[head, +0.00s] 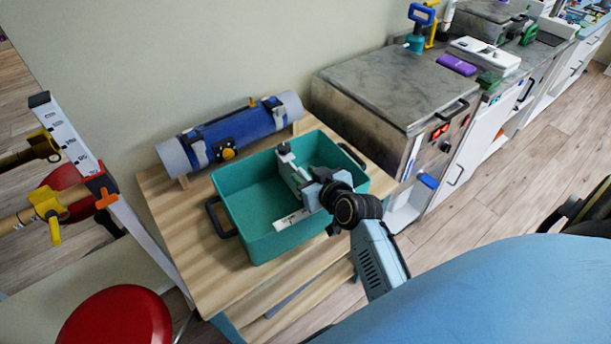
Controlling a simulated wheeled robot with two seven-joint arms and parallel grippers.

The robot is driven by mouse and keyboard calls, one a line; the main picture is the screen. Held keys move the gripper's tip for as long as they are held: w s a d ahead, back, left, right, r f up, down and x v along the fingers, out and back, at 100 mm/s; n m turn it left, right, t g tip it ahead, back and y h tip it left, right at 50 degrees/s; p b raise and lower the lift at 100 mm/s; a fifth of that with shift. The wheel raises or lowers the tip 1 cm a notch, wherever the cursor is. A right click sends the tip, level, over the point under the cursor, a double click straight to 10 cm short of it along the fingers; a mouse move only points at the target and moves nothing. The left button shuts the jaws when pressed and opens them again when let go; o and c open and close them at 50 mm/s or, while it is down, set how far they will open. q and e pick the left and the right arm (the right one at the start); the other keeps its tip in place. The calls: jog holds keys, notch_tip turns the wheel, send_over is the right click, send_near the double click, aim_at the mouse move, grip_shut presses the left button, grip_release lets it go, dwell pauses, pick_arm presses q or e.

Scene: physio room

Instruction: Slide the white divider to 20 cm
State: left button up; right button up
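A teal box (237,240) with dark handles stands on a wooden table. My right gripper (297,178) reaches into the box from the right. A pale, narrow piece with a dark top (284,150) shows at its far end; I cannot tell whether this is the white divider or part of the gripper. My gripper and wrist hide part of the inside, and the finger gap is not clear. My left gripper is not in view.
A blue roll (230,135) with grey ends lies behind the box on the wooden table (160,205). A grey-topped cabinet (390,85) stands at the right. A red stool (118,318) and a white scaled post (75,140) are at the left. A blue padded surface (500,290) fills the lower right.

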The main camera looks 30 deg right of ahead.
jog(key=shift+w+f, duration=0.2)
jog(key=shift+w, duration=0.2)
grip_shut()
jog(key=shift+d, duration=0.1)
